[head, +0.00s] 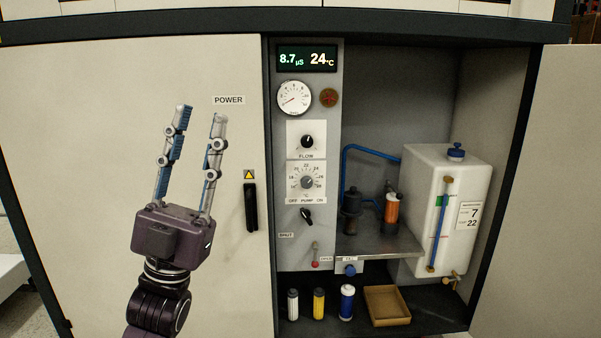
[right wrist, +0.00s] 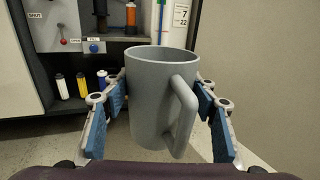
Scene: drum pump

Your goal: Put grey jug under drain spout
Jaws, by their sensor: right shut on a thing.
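The grey jug (right wrist: 150,98) fills the middle of the right wrist view, upright, with its handle toward the right and its open rim up. My right gripper (right wrist: 160,100) is shut on the jug, with blue-padded fingers on both sides of it. The jug and right gripper are out of the head view. A small brass spout (head: 453,280) is at the lower front of the white tank (head: 424,205), on the cabinet's right. My left gripper (head: 202,113) is open and empty, fingers upward, before the left cabinet door.
A control panel (head: 306,235) with dials stands left of the tank. On the cabinet floor are several cartridges, one being blue and white (head: 347,303), and a shallow brown tray (head: 387,306). The open right door (head: 545,200) bounds the cabinet. A black handle (head: 251,207) is near my left gripper.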

